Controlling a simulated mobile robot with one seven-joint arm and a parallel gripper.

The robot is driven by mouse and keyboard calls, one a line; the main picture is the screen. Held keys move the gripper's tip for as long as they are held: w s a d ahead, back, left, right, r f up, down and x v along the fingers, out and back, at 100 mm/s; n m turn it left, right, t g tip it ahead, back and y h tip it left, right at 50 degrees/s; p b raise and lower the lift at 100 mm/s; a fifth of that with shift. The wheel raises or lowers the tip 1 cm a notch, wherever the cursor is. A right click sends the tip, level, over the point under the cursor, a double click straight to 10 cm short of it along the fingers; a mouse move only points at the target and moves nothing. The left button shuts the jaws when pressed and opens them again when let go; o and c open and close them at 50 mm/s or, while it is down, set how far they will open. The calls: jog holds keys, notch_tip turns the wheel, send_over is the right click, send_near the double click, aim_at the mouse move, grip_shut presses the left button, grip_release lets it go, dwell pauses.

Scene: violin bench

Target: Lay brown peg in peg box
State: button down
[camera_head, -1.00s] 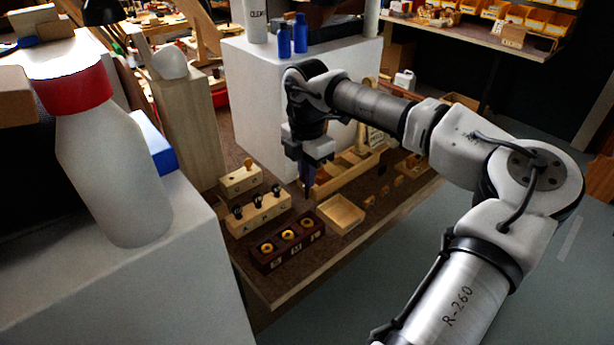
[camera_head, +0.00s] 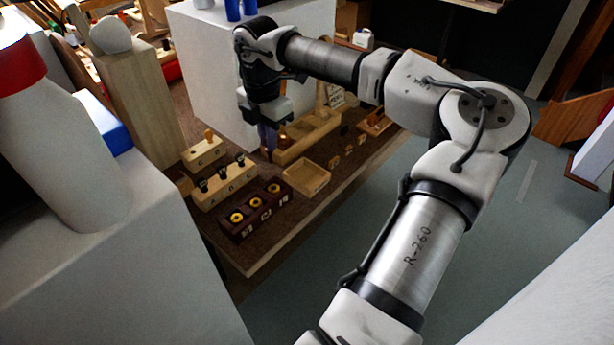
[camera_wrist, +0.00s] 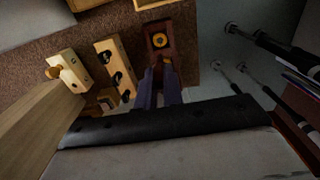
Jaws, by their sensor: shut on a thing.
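My gripper (camera_head: 268,148) points down above the bench, just behind the dark box with yellow rings. Its purple fingers (camera_wrist: 160,88) are shut on a slim brown piece, seemingly the brown peg (camera_wrist: 160,70), mostly hidden between them. Another brown peg (camera_head: 208,134) with a round head stands in a small light block (camera_head: 203,154); it also shows in the wrist view (camera_wrist: 53,73). A shallow open wooden box (camera_head: 306,178) lies right of the gripper. A longer divided wooden tray (camera_head: 308,138) lies behind. I cannot tell for certain which is the peg box.
A light block (camera_head: 225,187) holds black pegs. The dark box (camera_head: 240,231) with yellow rings stands near the bench's front edge. A white block (camera_head: 215,75) rises behind my gripper. A tall wooden post (camera_head: 135,95) stands left. Several small pieces lie to the right.

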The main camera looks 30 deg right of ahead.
dwell(0.3)
jog(key=w+d+f+b, duration=0.2)
jog(key=d+f, duration=0.3)
jog(key=d, duration=0.5)
jog(key=shift+d, duration=0.2)
jog(key=shift+f, duration=0.2)
dwell(0.6)
jog(key=shift+f+b, duration=0.8)
jog(key=shift+f, duration=0.35)
jog(key=shift+f+b, duration=1.55)
jog(key=shift+f, duration=0.95)
dwell(0.7)
jog(key=c, duration=1.5)
grip_release()
